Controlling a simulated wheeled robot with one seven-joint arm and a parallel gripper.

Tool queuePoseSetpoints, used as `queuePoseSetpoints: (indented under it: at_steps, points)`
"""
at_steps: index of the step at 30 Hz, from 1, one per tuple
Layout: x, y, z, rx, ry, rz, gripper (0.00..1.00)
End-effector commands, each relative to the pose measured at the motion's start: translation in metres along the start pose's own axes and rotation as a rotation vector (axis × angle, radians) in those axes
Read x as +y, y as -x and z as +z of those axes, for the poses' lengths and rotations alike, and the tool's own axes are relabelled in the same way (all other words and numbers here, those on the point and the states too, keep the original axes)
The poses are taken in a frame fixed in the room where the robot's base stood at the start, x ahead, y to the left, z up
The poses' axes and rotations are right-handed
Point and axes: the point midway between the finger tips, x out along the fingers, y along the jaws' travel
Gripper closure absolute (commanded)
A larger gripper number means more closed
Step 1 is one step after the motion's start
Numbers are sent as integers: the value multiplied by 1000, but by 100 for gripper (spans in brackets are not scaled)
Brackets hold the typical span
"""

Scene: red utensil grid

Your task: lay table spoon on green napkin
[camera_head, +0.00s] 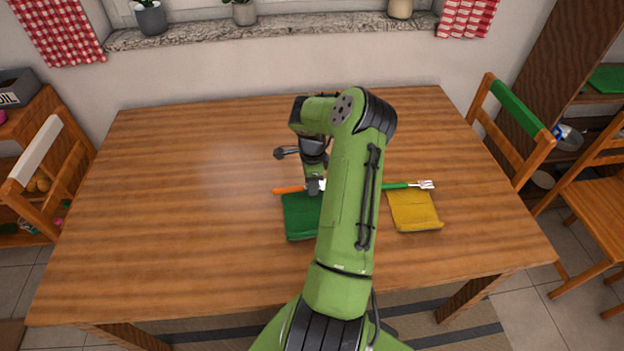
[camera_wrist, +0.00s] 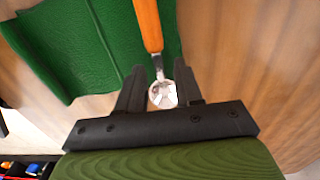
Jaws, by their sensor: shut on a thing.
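The table spoon has an orange handle (camera_head: 287,190) and a shiny metal bowl, which shows in the wrist view (camera_wrist: 163,95). My gripper (camera_head: 314,188) is shut on the spoon near its bowl end; the fingers flank the bowl in the wrist view. The green napkin (camera_head: 301,218) lies flat on the table just in front of the spoon in the head view. The handle runs along the napkin's far edge and sticks out to the left. In the wrist view the handle crosses over the napkin (camera_wrist: 80,45). Whether the spoon touches the napkin I cannot tell. My arm hides the napkin's right part.
A yellow napkin (camera_head: 414,212) lies to the right of my arm. A fork with a green handle (camera_head: 398,186) lies at its far edge. The wooden table (camera_head: 180,200) is clear on the left and at the back. Chairs stand at both sides.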

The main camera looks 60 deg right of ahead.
Motion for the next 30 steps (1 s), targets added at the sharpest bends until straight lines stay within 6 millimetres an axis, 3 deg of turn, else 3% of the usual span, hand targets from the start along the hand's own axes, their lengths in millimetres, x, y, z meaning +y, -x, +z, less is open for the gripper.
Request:
queuePoseSetpoints:
  at_steps: [3, 11, 12, 18, 26, 30]
  points:
    - [0, -13, 0, 0, 1, 0, 94]
    - [0, -13, 0, 0, 1, -1, 94]
    - [0, -13, 0, 0, 1, -1, 63]
    - [0, -13, 0, 0, 1, 0, 35]
    - [0, -12, 0, 0, 1, -1, 35]
    - [-1, 8, 0, 3, 1, -4, 35]
